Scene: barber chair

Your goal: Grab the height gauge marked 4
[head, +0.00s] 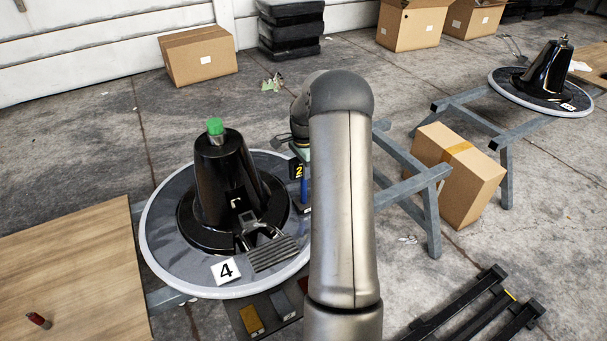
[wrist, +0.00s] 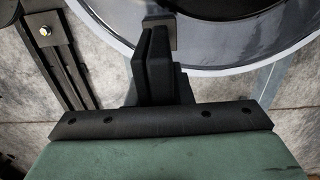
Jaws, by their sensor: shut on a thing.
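My gripper (wrist: 157,62) shows in the wrist view with its dark fingers closed on a small grey-brown block (wrist: 159,22) at their tips; no number is readable on it there. In the head view my gripper is largely hidden by my arm, over the right rim of a round grey platform (head: 160,255). A yellow "2" (head: 298,171) on black and a blue strip (head: 304,190) show there; I cannot tell which parts are gripper and which the held piece. I cannot identify a gauge marked 4.
A black cone-shaped chair base (head: 222,185) with a green-topped post stands on the platform. Yellow (head: 251,319) and grey (head: 283,304) blocks lie below its front rim. A wooden board (head: 75,265) is left, a cardboard box (head: 458,175) right, and black bars (head: 480,310) lie front right.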

